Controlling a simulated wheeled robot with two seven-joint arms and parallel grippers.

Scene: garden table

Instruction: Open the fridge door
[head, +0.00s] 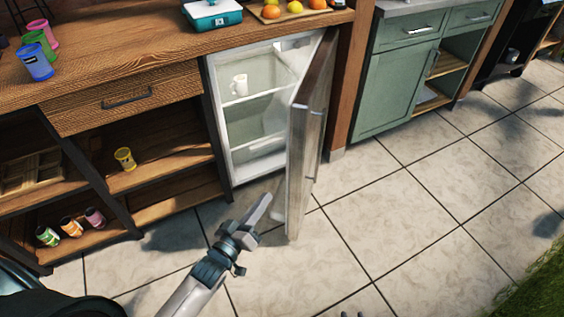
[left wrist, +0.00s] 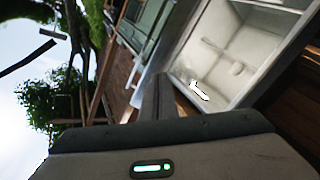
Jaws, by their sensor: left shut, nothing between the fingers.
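The fridge (head: 233,165) under the wooden counter stands open. Its door (head: 306,135) is swung well out, hinged on the right, with a vertical handle on its outer face. A white mug (head: 240,85) stands on a shelf inside. My left gripper (head: 267,200) is shut and empty, in front of the opening near the door's lower inner side; I cannot tell whether it touches the door. The left wrist view shows its closed fingers (left wrist: 158,97) and the white fridge interior (left wrist: 245,50). Two tips of my right gripper (head: 352,314) show apart at the bottom edge; the rest is out of frame.
Colored cups, a teal scale (head: 212,14) and a fruit board stand on the counter (head: 130,55). A green cabinet (head: 397,90) is to the right. The tiled floor (head: 420,220) is clear.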

